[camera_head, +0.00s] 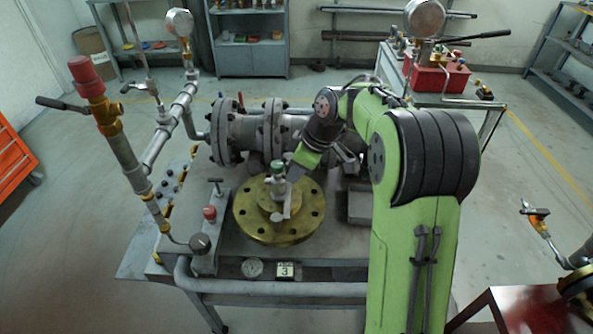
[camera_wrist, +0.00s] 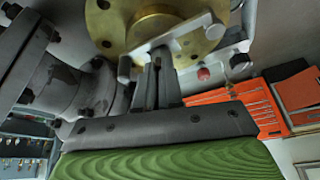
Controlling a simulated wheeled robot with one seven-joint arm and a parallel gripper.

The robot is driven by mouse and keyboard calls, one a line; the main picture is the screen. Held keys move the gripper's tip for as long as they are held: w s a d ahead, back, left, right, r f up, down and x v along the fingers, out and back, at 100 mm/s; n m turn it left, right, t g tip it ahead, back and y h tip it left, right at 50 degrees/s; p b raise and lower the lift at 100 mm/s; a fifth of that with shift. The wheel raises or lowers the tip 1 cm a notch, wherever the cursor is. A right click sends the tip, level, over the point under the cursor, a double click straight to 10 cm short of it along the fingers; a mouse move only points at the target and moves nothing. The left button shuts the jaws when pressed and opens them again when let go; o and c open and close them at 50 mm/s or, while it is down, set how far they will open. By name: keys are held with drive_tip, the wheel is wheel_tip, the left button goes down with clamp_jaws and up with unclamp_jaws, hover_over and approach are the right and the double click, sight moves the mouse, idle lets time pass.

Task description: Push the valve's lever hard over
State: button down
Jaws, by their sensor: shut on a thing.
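The valve's brass flange (camera_head: 247,220) is a round disc with bolt holes, lying on the workbench. My gripper (camera_wrist: 159,52) is shut on the lever near that knob. Its fingertips partly cover the bar. In the head view, my arm hides part of the grip.
Grey flanged pipework (camera_head: 235,135) stands behind the brass flange. A grey block (camera_head: 360,205) is to its right. A red-topped pipe (camera_head: 82,70) rises at the left.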

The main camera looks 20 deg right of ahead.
drive_tip(key=shift+s+a+f+m+t+h+b, duration=0.1)
drive_tip(key=shift+s+a+m+t+h+b, duration=0.15)
drive_tip(key=shift+m, duration=0.4)
drive_tip(key=shift+s+a+m+t+h+b, duration=0.15)
drive_tip(key=shift+m+b, duration=0.2)
drive_tip(key=shift+m, duration=0.3)
drive_tip(key=m, duration=0.1)
drive_tip(key=a+m, duration=0.1)
drive_tip(key=shift+s+m+h+b, duration=0.3)
drive_tip(key=shift+s+h+b, duration=0.05)
drive_tip(key=shift+h, duration=0.05)
drive_tip(key=shift+w+a+m+h+p, duration=0.15)
drive_tip(key=shift+a+m+h+p, duration=0.7)
drive_tip(key=shift+m, duration=1.5)
drive_tip(key=shift+w+a+m+h+p, duration=0.15)
drive_tip(key=shift+a+m+h+p, duration=0.65)
drive_tip(key=shift+m, duration=1.5)
drive_tip(key=shift+w+a+m+h+p, duration=0.15)
drive_tip(key=shift+a+m+h+p, duration=0.65)
drive_tip(key=shift+m, duration=1.55)
drive_tip(key=shift+a, duration=0.25)
